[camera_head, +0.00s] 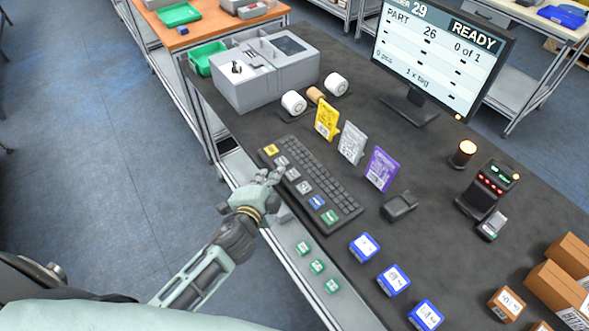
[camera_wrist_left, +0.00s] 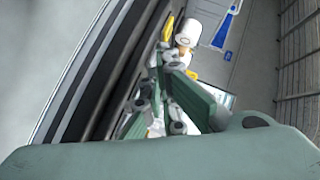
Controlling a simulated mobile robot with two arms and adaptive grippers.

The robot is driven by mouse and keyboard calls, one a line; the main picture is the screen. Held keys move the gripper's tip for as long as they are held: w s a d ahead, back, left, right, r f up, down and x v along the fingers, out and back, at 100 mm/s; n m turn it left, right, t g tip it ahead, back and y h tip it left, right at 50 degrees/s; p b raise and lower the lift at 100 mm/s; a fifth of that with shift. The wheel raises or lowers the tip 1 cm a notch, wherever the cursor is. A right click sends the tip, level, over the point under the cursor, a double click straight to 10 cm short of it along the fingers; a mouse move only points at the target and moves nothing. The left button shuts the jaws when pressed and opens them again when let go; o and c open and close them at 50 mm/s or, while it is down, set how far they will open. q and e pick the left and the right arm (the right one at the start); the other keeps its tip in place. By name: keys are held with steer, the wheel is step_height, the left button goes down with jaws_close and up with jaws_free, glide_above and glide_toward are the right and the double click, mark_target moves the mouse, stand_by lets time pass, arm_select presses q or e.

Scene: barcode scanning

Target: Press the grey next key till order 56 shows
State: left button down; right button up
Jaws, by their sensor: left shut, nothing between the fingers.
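The monitor (camera_head: 436,55) stands at the back right of the table. Its screen reads a heading ending in 29, with PART 26, 0 of 1 and READY. The black keyboard (camera_head: 325,180) lies near the table's front edge with a row of large keys: a yellow key (camera_head: 270,150), several grey keys (camera_head: 304,187), a blue key (camera_head: 316,201) and a green key (camera_head: 330,216). Key labels are too small to read. My left gripper (camera_head: 277,173) is shut and empty beside the upper grey keys; contact cannot be told. It also shows in the left wrist view (camera_wrist_left: 167,75). My right gripper is out of view.
Yellow, grey and purple cards (camera_head: 381,169) stand behind the keyboard. A grey printer-like box (camera_head: 265,80) and white rolls (camera_head: 294,103) are at the far left. Blue boxes (camera_head: 364,246) and green boxes (camera_head: 317,266) lie in front, cartons (camera_head: 553,293) at right.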

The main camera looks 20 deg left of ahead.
arm_select(q)
steer(key=w+d+r+m+g+h+p, duration=0.1)
steer(key=w+d+r+m+g+h, duration=0.1)
steer(key=d+r+m+h, duration=1.8)
steer(key=w+a+f+m+g+y, duration=0.1)
steer(key=a+f+m+g+y, duration=0.1)
steer(key=a+f+m+y, duration=0.2)
steer(key=w+a+f+m+g+y+p, duration=0.1)
steer(key=a+f+m+g+y, duration=0.1)
steer(key=a+f+m+y, duration=0.3)
steer(key=a+m+y, duration=0.4)
steer(key=m+y, duration=0.1)
steer(key=m, duration=0.4)
steer(key=shift+a+g+y+p, duration=0.3)
steer(key=shift+a, duration=0.05)
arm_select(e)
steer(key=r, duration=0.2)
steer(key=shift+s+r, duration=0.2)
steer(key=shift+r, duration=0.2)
arm_select(q)
steer(key=shift+w, duration=0.15)
step_height(320, 180, down, 8)
steer(key=b, duration=0.5)
steer(key=shift+f, duration=0.4)
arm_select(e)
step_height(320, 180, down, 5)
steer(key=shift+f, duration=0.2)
